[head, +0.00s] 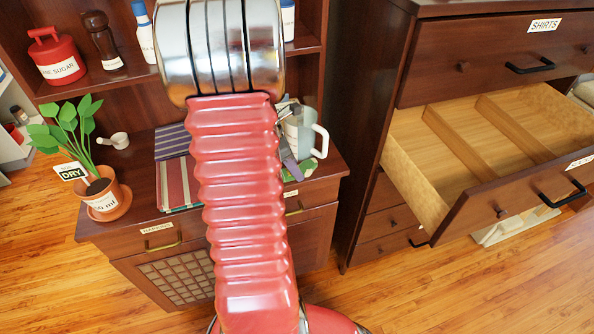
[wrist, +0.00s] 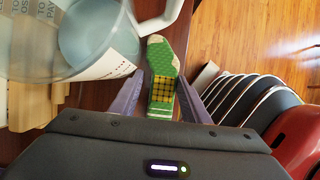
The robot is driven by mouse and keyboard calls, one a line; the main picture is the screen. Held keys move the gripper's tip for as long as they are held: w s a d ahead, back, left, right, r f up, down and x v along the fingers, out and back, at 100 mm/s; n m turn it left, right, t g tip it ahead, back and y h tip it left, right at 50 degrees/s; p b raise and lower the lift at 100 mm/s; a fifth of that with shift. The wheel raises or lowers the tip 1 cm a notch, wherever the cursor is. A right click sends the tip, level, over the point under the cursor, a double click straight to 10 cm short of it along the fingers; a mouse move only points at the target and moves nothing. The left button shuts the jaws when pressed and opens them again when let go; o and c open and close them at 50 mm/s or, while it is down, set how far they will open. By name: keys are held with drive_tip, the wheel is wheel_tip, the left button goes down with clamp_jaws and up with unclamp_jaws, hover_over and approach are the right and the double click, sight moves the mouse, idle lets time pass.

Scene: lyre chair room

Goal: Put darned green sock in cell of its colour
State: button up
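The darned green sock (wrist: 162,58), with a yellow-and-dark checked patch, lies on the dark wooden cabinet top in the wrist view. My gripper (wrist: 163,84) is open, with one purple-grey finger on each side of the sock. I see gaps beside it, and cannot tell how high the fingers are above the top. In the head view my arm hides most of this spot; a small green patch shows beside the arm. The open drawer (head: 519,112) at the right has light wood dividers. The cells I can see look empty, and I cannot make out any cell colours.
A clear jug (head: 303,133) stands close to my gripper and fills the wrist view's upper left. A potted plant (head: 101,196), a white scoop (head: 118,140) and striped cloths (head: 174,170) are on the cabinet top. A drawer labelled SHIRTS (head: 480,62) is above the open one.

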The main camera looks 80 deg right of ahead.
drive_tip(key=c, duration=0.5)
drive_tip(key=shift+r, duration=0.1)
drive_tip(key=shift+c, duration=0.2)
drive_tip(key=shift+r, duration=0.2)
drive_tip(key=s+a, duration=1)
drive_tip(key=s, duration=0.5)
drive_tip(key=shift+a, duration=0.1)
